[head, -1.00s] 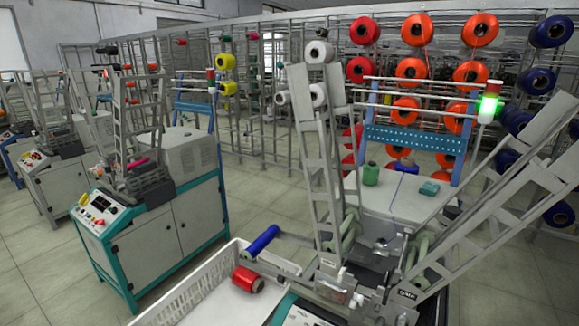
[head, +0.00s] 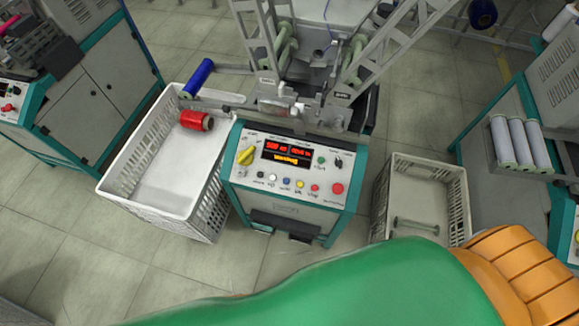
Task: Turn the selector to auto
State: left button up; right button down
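The control panel (head: 290,168) of the winding machine faces me in the middle of the head view. A yellow rotary knob (head: 246,155) is at its upper left. A small black switch (head: 338,160) is at its upper right. The printed labels are too small to read, so I cannot tell which positions the two point to. Between them a display (head: 287,152) shows red digits and an amber line of text. Neither of my grippers is in view.
Below the display are several small coloured buttons and a larger red button (head: 338,188). Another crate (head: 420,190) stands to the right. Tiled floor lies between.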

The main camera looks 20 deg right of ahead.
aim_at(338, 162)
jog(key=z, duration=1.1)
